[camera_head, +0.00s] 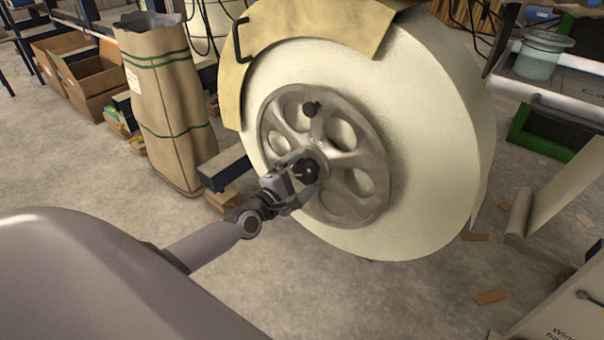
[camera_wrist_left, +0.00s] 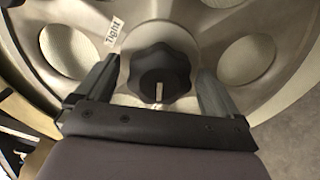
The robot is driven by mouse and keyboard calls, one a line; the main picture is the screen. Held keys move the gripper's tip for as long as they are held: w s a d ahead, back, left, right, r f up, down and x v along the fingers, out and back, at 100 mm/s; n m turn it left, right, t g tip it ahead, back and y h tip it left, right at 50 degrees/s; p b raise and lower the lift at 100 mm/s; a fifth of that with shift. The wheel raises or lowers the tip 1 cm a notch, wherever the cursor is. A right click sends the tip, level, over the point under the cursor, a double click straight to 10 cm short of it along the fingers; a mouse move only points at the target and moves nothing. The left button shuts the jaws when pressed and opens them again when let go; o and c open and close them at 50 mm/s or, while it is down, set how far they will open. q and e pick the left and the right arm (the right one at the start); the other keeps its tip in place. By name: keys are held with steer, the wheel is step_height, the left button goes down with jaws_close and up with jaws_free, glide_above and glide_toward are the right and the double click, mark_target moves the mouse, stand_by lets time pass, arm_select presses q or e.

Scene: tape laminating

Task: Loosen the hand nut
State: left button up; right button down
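The hand nut (camera_head: 305,170) is a black lobed knob at the hub of the grey spoked wheel (camera_head: 345,200). In the left wrist view the hand nut (camera_wrist_left: 160,72) sits between the two fingers, with a light pointer mark on its face and a "Tight" label (camera_wrist_left: 114,32) above left of it. My left gripper (camera_head: 303,172) is at the hub with its fingers on either side of the nut. In the left wrist view the left gripper (camera_wrist_left: 157,85) is open, with a gap between each finger and the nut. My right gripper is not in view.
The wheel carries a large white tape roll (camera_head: 430,130) with a tan guard (camera_head: 310,25) over its top. A paper sack (camera_head: 165,110) and cardboard boxes (camera_head: 90,80) stand at left. Floor below is mostly clear.

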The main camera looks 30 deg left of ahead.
arm_select(q)
steer(key=shift+s, duration=0.45)
steer(key=s+p, duration=0.2)
steer(key=s, duration=0.4)
steer(key=shift+a, duration=0.25)
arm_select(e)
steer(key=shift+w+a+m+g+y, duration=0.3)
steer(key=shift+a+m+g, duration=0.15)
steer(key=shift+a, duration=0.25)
arm_select(q)
steer(key=shift+s, duration=0.1)
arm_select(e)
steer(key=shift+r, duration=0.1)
